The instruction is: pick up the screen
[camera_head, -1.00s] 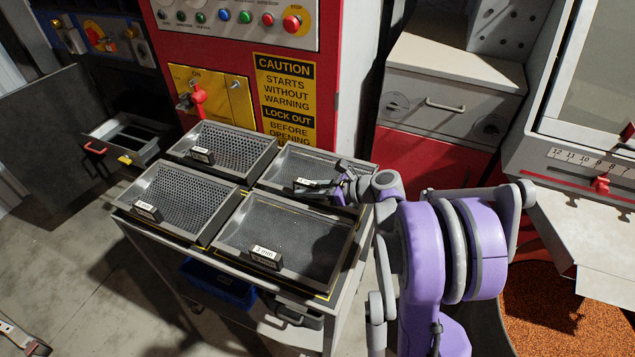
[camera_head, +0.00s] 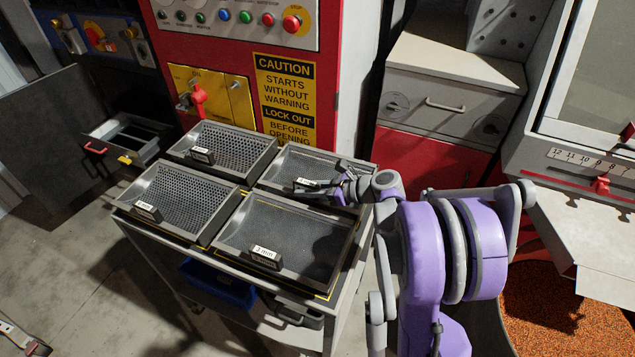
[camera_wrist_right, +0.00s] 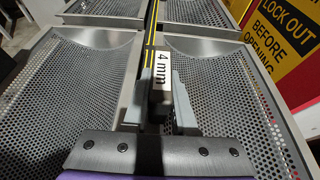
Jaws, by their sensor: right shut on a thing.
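Several grey sieve screens sit in a two-by-two layout on a cart. The back right screen (camera_head: 296,163) carries a dark block handle with a white 4 mm label (camera_wrist_right: 163,72). My right gripper (camera_head: 335,187) is at this handle, shut on it. In the right wrist view my two grey fingers (camera_wrist_right: 163,100) lie on either side of the handle. The screen (camera_wrist_right: 215,85) still lies level in its place there. The front right screen (camera_head: 290,235) has a 3 mm label. My left gripper is not in view.
Two more screens, back left (camera_head: 228,150) and front left (camera_head: 183,198), lie close beside it. The red machine with a caution sign (camera_head: 285,97) stands behind the cart (camera_head: 335,300). A blue bin (camera_head: 218,288) is below. A drum of orange granules (camera_head: 560,315) stands right.

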